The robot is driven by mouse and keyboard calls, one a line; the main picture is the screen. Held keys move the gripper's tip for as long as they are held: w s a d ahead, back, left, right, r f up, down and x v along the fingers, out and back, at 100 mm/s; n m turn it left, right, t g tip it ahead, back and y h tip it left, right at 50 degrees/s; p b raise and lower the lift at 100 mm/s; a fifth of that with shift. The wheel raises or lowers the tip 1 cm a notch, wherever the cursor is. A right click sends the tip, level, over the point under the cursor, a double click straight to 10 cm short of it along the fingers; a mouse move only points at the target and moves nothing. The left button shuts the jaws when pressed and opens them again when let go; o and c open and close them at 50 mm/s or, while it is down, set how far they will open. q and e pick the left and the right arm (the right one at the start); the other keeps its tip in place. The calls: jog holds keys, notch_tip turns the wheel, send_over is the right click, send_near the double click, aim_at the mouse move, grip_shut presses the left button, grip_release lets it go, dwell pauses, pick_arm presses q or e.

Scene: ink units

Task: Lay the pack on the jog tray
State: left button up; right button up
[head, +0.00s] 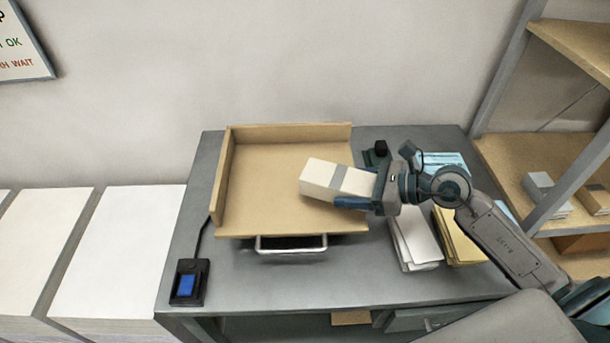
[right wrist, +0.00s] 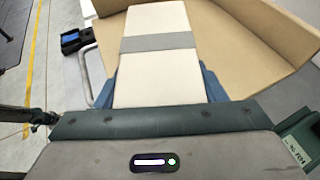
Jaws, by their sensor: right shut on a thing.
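The pack (head: 322,177) is a white block with a grey band, and it also fills the middle of the right wrist view (right wrist: 157,75). My right gripper (head: 358,188) is shut on the pack, with a blue finger on each side of it. The pack is over the right part of the jog tray (head: 260,170), a tan tray with raised walls at the back and left. I cannot tell whether the pack touches the tray floor. The tray also shows in the right wrist view (right wrist: 230,45). My left gripper is not in view.
A black switch box with a blue button (head: 188,283) sits at the desk's front left. White (head: 416,240) and yellow (head: 457,238) paper stacks lie right of the tray. Tall white paper stacks (head: 120,240) stand left of the desk. A shelf (head: 540,165) stands at the right.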

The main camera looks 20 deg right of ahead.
aim_at(306, 167)
jog(key=w+a+p, duration=0.1)
jog(key=w+a, duration=0.1)
jog(key=w, duration=0.1)
jog(key=w+a+p, duration=0.1)
jog(key=w+a, duration=0.1)
jog(key=w, duration=0.1)
jog(key=w+a+p, duration=0.1)
jog(key=w+a, duration=0.2)
jog(key=shift+w+f, duration=0.25)
jog(key=shift+f, duration=0.1)
jog(key=shift+w+f+p, duration=0.1)
jog(key=shift+p, duration=0.2)
notch_tip(306, 167, down, 3)
jog(key=shift+r+p, duration=0.1)
jog(key=shift+p, duration=0.55)
jog(key=shift+f, duration=0.35)
jog(key=o, duration=0.9)
jog(key=shift+f, duration=0.15)
jog(key=shift+c, duration=0.2)
jog(key=o, duration=0.4)
